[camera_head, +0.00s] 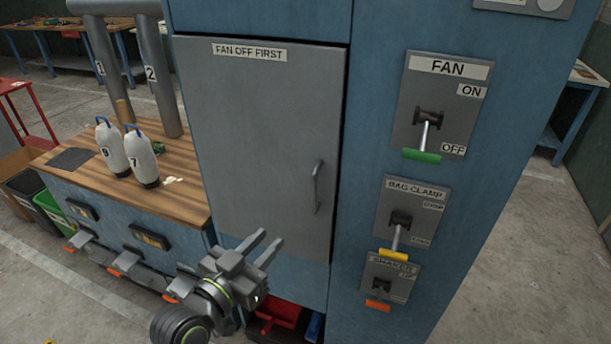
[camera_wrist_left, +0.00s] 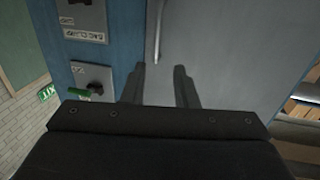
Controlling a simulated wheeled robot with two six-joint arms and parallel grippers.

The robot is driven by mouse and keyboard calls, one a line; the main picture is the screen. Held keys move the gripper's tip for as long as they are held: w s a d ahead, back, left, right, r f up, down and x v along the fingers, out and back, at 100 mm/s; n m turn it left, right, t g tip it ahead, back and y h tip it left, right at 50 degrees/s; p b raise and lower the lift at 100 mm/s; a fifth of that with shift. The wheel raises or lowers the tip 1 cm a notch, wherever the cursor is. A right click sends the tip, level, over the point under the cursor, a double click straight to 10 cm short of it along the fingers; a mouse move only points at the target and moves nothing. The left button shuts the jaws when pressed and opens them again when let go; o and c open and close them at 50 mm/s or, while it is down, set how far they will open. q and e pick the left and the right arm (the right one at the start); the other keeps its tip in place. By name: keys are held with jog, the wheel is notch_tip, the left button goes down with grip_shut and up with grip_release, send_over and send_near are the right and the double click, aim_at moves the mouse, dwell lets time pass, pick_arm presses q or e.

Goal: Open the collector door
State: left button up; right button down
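The collector door (camera_head: 255,130) is a grey panel labelled "FAN OFF FIRST" on a blue cabinet, and it is closed. Its vertical bar handle (camera_head: 317,187) is on the right side of the door. In the left wrist view the handle (camera_wrist_left: 158,35) shows at the top, beyond the fingers. My left gripper (camera_head: 264,244) is open and empty, below and left of the handle, apart from it. In the left wrist view its two fingers (camera_wrist_left: 160,84) stand spread. The fan lever (camera_head: 422,155) with a green grip points down at OFF. My right gripper is not in view.
The bag clamp lever (camera_head: 393,255) is yellow and the lower lever (camera_head: 378,305) is orange-red, both on the cabinet's right. A wooden bench (camera_head: 95,178) with two numbered white bottles (camera_head: 142,160) stands left. A red bin (camera_head: 278,314) sits under the door.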

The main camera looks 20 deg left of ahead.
aim_at(313, 191)
pick_arm(q)
jog(key=p+x, duration=0.1)
jog(key=x, duration=0.4)
jog(key=r+p+x, duration=0.1)
jog(key=p+x, duration=0.1)
jog(key=x, duration=0.3)
jog(key=p+x, duration=0.2)
jog(key=x, duration=0.4)
jog(key=shift+s+d+r, duration=0.1)
jog(key=shift+d+r, duration=0.1)
jog(key=shift+d, duration=0.05)
jog(key=shift+w+d, duration=0.15)
jog(key=shift+w, duration=0.45)
jog(key=shift+f, duration=0.1)
grip_shut()
